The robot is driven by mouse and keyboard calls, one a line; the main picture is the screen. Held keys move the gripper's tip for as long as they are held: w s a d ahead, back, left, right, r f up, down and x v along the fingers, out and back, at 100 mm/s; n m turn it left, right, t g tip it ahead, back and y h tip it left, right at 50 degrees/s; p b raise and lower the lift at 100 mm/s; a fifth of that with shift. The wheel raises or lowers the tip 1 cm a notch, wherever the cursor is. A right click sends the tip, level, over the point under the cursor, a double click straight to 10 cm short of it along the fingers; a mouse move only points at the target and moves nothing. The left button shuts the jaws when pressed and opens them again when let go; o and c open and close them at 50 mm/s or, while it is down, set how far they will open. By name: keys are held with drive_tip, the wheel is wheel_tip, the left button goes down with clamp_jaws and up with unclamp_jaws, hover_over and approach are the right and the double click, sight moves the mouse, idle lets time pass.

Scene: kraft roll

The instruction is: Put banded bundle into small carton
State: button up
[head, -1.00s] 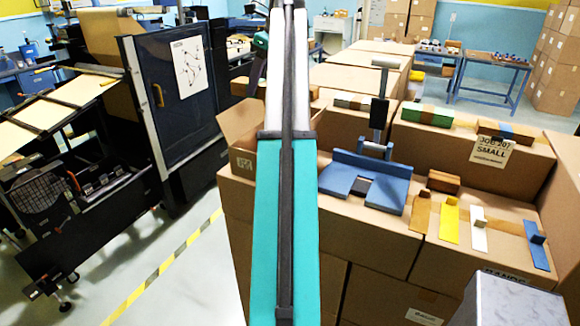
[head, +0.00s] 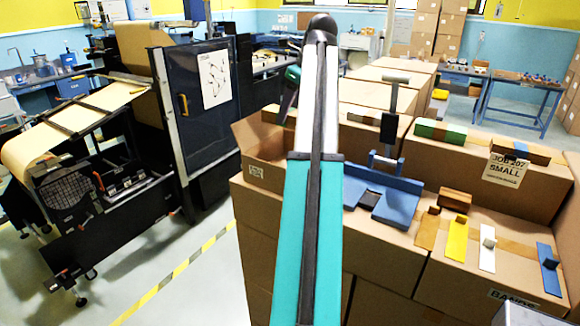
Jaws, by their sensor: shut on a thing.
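My gripper (head: 286,108) shows beside the upper part of my arm, high over the left end of the carton stack. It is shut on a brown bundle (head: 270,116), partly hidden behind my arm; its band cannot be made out. Below it is an open carton (head: 262,172) with raised flaps and a small printed label; my arm covers its right side and its inside is mostly hidden. The bundle is above the carton's far side and looks apart from it. A card reading "JOB 207 SMALL" (head: 506,168) is on a brown box at the right.
A green bundle with a brown band (head: 440,131) lies on the box at the right. A blue fixture (head: 400,203) and yellow (head: 457,240), white (head: 487,250) and blue (head: 549,268) strips lie on the front cartons.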

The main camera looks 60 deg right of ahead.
wheel_tip(320, 180, down, 13)
drive_tip(key=p, duration=0.4)
drive_tip(key=shift+f, duration=0.15)
drive_tip(key=shift+f+p, duration=1)
drive_tip(key=shift+f, duration=0.95)
drive_tip(key=o, duration=1.3)
drive_tip(key=shift+f, duration=0.1)
drive_tip(key=shift+c, duration=0.2)
drive_tip(key=shift+r, duration=0.2)
drive_tip(key=b+v, duration=0.4)
drive_tip(key=v, duration=0.7)
drive_tip(key=shift+r+b, duration=0.4)
